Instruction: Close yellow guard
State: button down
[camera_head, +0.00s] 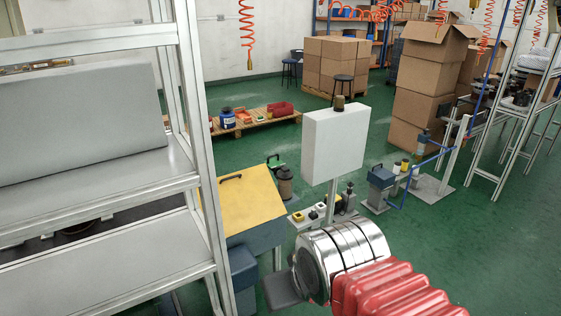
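The yellow guard (248,203) is a flat yellow panel with a black handle near its far left edge. It lies sloped over a blue-grey box (262,238), left of the picture's middle. I cannot tell whether there is a gap under it. My arm, with a silver wrist and red bellows, comes in from the bottom right. The dark end of my gripper (283,290) is nearer the camera than the guard, low and right of it in the picture, and appears apart from it. Its fingers are mostly hidden by the wrist, so their opening does not show.
A metal frame with shelves (115,260) fills the left side, close to the guard. A white panel box (333,143) on a post stands right of the guard. A low pallet (257,121) with small parts lies behind. Green floor (480,250) is clear at right.

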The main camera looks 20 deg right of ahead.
aim_at(250, 198)
jog(key=z, duration=1.75)
jog(key=i, duration=2.4)
jog(key=u, duration=0.65)
